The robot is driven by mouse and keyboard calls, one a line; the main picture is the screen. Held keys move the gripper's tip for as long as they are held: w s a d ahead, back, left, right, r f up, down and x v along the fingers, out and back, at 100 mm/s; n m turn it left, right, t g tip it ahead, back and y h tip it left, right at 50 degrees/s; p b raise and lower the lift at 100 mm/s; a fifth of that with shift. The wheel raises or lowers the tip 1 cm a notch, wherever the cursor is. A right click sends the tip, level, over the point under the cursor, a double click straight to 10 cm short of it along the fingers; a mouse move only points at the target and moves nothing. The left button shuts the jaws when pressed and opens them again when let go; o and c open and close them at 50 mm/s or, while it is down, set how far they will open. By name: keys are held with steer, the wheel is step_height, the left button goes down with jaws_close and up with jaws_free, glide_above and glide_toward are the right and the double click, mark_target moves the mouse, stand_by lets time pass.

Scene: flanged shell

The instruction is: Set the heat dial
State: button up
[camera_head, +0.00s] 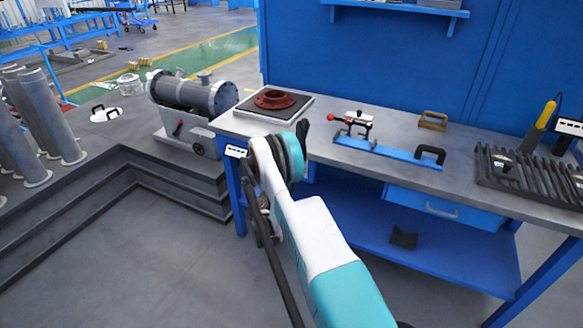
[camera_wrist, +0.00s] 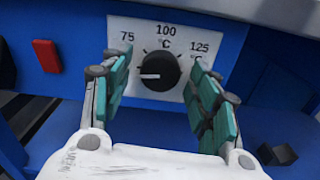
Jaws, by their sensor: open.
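The heat dial (camera_wrist: 158,71) is a round black knob on a white panel (camera_wrist: 185,100) marked 75, 100 and 125 °C. Its white pointer line lies nearly level, toward the left, below the 75 mark. My gripper (camera_wrist: 159,66) is open, with one teal-padded finger on each side of the knob and gaps visible between pads and knob. Whether the fingertips reach the knob's depth is unclear. In the head view a small white panel (camera_head: 236,151) shows on the bench's left front edge, and my arm hides most of the gripper.
A red switch (camera_wrist: 47,56) sits left of the panel. On the bench (camera_head: 345,158), a red flanged ring (camera_head: 275,98) rests on a dark plate. A red-handled clamp (camera_head: 357,119), a blue bar (camera_head: 388,152) and a slatted rack (camera_head: 525,178) stand to the right. A grey cylinder machine (camera_head: 190,95) stands left.

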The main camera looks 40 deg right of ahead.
steer(key=c, duration=1.1)
steer(key=shift+o, duration=0.2)
steer(key=shift+m, duration=0.3)
steer(key=m, duration=0.8)
steer(key=shift+m, duration=0.7)
